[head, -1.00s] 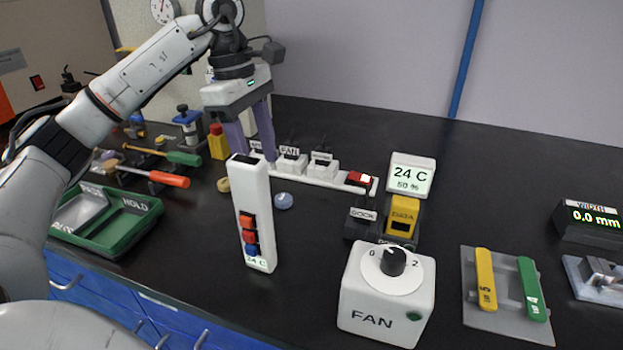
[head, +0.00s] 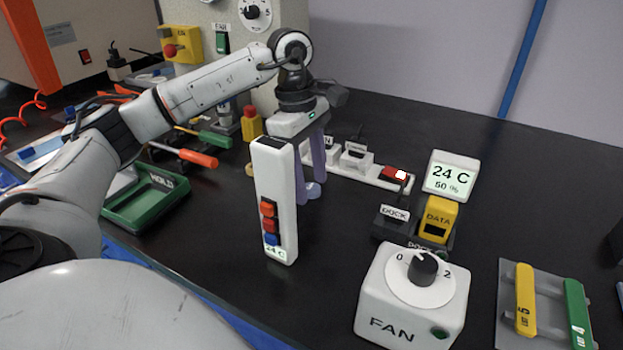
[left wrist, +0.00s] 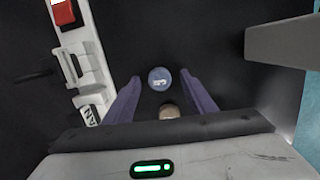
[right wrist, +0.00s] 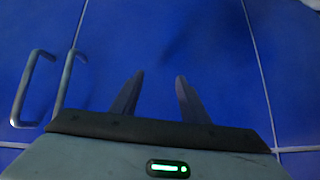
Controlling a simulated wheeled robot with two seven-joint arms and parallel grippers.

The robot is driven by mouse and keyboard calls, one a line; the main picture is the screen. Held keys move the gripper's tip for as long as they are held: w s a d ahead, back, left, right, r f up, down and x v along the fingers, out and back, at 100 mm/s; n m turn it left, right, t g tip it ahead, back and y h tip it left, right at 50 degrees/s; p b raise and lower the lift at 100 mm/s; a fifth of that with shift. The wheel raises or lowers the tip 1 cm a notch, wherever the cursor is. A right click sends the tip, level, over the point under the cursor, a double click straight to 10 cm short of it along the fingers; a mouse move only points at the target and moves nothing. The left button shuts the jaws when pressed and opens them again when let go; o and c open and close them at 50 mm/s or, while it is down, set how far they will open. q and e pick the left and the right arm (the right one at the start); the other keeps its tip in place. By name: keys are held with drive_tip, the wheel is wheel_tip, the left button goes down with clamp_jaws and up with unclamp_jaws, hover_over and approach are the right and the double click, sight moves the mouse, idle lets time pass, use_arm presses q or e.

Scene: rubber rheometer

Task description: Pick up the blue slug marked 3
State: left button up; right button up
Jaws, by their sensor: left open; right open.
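The blue slug (left wrist: 159,79) lies flat on the black bench, with a pale mark on top that I cannot read clearly. In the head view the slug (head: 314,190) shows beside the fingers of my left gripper (head: 310,193). In the left wrist view my left gripper (left wrist: 160,77) is open, pointing down, with the slug between its fingertips and a gap on each side. I cannot tell the exact fingertip height. A tan slug (left wrist: 169,111) lies close by, nearer the palm in that view. My right gripper (right wrist: 160,76) is open and empty before blue drawer fronts.
A white upright remote-like block (head: 275,180) stands just in front of the left gripper. A white power strip (head: 370,175) runs behind it. The fan box (head: 412,290), yellow data unit (head: 438,215) and green tray (head: 150,205) stand around.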

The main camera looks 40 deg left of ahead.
use_arm(q)
drive_tip(key=shift+f, duration=0.1)
drive_tip(key=shift+c, duration=0.2)
drive_tip(key=c, duration=1.1)
